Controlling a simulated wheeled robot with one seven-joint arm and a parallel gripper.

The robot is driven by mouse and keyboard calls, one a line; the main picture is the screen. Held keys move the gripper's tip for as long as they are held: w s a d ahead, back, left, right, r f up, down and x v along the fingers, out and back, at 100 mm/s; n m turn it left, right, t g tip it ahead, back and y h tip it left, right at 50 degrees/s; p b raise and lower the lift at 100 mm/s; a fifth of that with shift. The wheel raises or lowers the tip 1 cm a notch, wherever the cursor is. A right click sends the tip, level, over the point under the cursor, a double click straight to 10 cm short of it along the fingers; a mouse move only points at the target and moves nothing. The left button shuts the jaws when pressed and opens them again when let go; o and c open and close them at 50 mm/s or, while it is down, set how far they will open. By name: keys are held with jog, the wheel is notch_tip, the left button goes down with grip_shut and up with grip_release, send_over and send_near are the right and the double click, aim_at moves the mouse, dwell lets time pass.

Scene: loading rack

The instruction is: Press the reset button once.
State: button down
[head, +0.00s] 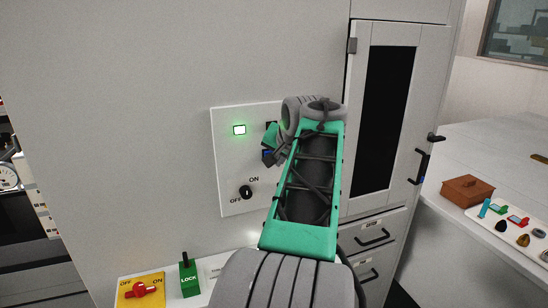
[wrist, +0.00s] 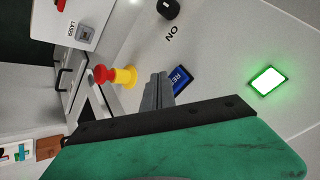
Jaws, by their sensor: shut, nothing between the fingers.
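The blue reset button (wrist: 181,78), with the letters "RE" readable, is on the light panel in the wrist view. My gripper's shut, empty fingers (wrist: 158,88) cover part of it there, and whether they touch it I cannot tell. In the head view a small blue patch of the button (head: 267,156) shows on the panel (head: 232,180), beside my gripper (head: 276,158). My arm hides the panel's right part in that view.
A lit green lamp (head: 239,130) and an ON/OFF knob (head: 246,192) are on the same panel. A red and yellow mushroom button (wrist: 118,75) sticks out close to my fingers. A cabinet door (head: 388,110) with a dark window is at right.

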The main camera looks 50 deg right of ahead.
jog(key=shift+s, duration=0.15)
jog(key=s+a, duration=0.1)
jog(key=s, duration=0.1)
jog(key=s+a, duration=0.1)
jog(key=s, duration=0.1)
jog(key=shift+s+a, duration=0.1)
jog(key=shift+a, duration=0.25)
dwell(0.7)
jog(key=w+a+f+n+y, duration=0.1)
jog(key=w+a+f+n, duration=0.15)
jog(key=a, duration=0.55)
jog(key=w+a+f+n+y, duration=0.2)
jog(key=w+a+f, duration=0.15)
jog(key=a, duration=0.45)
jog(key=w+a+f+n+y, duration=0.1)
jog(key=w+a+f+n, duration=0.25)
jog(key=a, duration=0.35)
jog(key=s+a+f+n+g, duration=0.1)
jog(key=s+a+f+n, duration=0.2)
jog(key=a+f, duration=0.3)
jog(key=s+a+f+n+g+y, duration=0.1)
jog(key=s+a+f+n+g, duration=0.1)
jog(key=s+a+f, duration=0.4)
jog(key=a+n, duration=0.1)
jog(key=a, duration=0.4)
jog(key=shift+f+n, duration=0.2)
jog(key=shift+n, duration=0.2)
